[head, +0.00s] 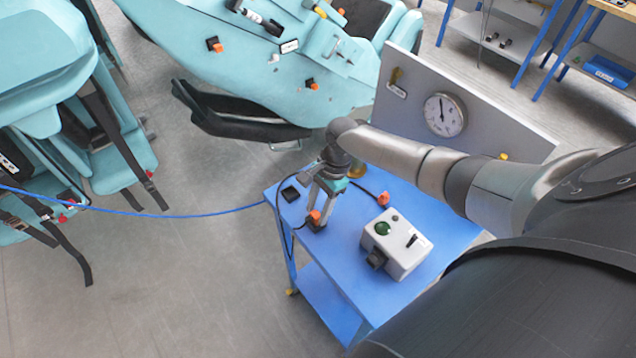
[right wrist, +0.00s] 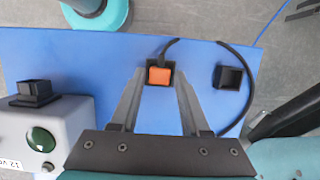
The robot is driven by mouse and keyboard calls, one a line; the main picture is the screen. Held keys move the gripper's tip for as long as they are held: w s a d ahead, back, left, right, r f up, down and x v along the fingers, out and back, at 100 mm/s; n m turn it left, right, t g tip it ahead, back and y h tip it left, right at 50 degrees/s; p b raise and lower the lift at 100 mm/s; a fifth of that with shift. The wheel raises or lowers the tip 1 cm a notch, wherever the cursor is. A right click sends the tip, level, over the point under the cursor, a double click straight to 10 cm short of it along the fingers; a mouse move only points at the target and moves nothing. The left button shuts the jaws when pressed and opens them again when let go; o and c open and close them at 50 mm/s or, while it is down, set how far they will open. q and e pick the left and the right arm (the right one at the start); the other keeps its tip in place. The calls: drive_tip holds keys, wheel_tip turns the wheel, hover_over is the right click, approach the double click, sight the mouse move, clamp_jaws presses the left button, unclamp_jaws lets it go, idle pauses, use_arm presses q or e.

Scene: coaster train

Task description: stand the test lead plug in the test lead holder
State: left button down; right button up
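The test lead plug (head: 315,215) is orange with black around its lower part and stands near the cart's edge. In the right wrist view the orange plug (right wrist: 159,76) lies between the fingertips of my right gripper (right wrist: 160,82). The fingers are apart, one on each side and close to it; whether they press on it I cannot tell. In the head view my right gripper (head: 320,205) points down at the plug. The test lead holder (head: 290,193), a black square cup, stands beside it near the cart's corner. In the right wrist view the holder (right wrist: 229,77) is empty. My left gripper is out of view.
A grey box (head: 408,252) with a green lamp and black socket stands on the blue cart (head: 345,285). A black cable (right wrist: 253,85) loops around the holder. A panel with a gauge (head: 444,115) rises behind. Teal train cars (head: 250,75) stand beyond.

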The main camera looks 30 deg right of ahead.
drive_tip(key=shift+o, duration=1.4)
drive_tip(key=p+v, duration=0.1)
drive_tip(key=v, duration=1.4)
drive_tip(key=shift+p, duration=0.3)
drive_tip(key=shift+r, duration=0.1)
